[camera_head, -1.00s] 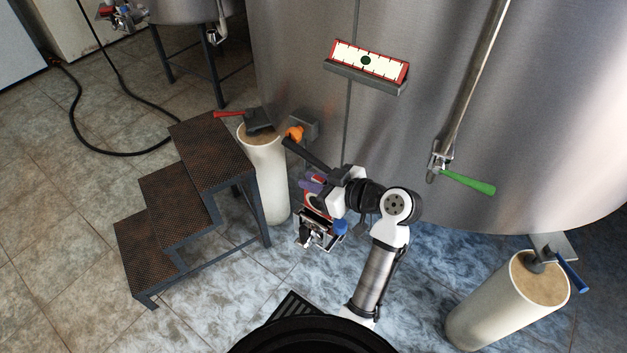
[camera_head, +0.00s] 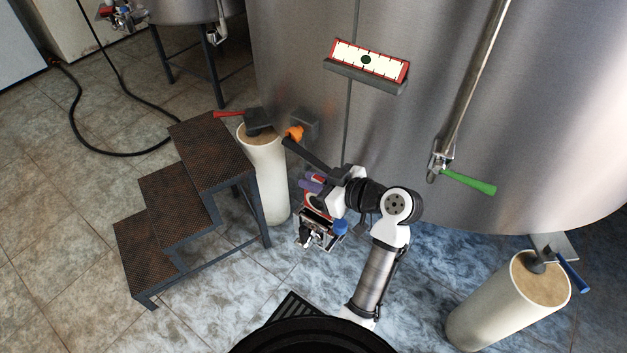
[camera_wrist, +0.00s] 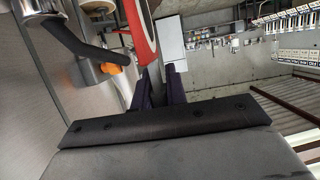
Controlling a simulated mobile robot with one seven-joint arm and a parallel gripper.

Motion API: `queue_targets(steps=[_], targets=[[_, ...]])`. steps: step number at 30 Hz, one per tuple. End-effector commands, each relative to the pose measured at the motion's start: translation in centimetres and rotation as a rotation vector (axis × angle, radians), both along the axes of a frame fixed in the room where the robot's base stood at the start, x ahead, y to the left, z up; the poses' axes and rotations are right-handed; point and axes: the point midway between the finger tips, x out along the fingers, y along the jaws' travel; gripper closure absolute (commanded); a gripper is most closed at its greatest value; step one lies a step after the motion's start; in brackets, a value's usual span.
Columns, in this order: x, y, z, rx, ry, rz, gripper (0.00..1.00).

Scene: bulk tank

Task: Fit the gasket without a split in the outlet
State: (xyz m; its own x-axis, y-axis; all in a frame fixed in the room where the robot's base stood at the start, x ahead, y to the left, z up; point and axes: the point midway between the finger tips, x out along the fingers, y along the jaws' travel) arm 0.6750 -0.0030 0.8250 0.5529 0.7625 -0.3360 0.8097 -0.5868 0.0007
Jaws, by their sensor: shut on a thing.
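My gripper (camera_head: 313,184) has purple fingers, also seen in the wrist view (camera_wrist: 160,92). They are closed on a narrow grey part joined to or beside a red-and-white curved piece (camera_wrist: 142,30). This piece is cut off by the picture edge, and I cannot tell whether it is the gasket or whether it has a split. An orange fitting (camera_head: 294,132) and a dark bar (camera_head: 308,154) are by a grey box (camera_head: 304,123) at the tank wall, above and left of my fingers. The orange fitting and bar also show in the wrist view (camera_wrist: 108,68). I cannot tell which part is the outlet.
The large steel tank (camera_head: 420,130) fills the back. Rust-brown steps (camera_head: 180,200) and a white pillar (camera_head: 263,180) with a red-handled tool stand left. Another pillar (camera_head: 500,310) with a blue-handled tool stands right. A green handle (camera_head: 468,182) juts from a pipe.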

Motion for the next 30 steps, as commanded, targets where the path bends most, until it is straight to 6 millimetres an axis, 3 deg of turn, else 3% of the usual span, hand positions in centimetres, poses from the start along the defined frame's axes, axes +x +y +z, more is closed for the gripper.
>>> queue_targets(steps=[30], targets=[[0.0,0.0,-1.1,0.001,0.001,0.000,1.00]])
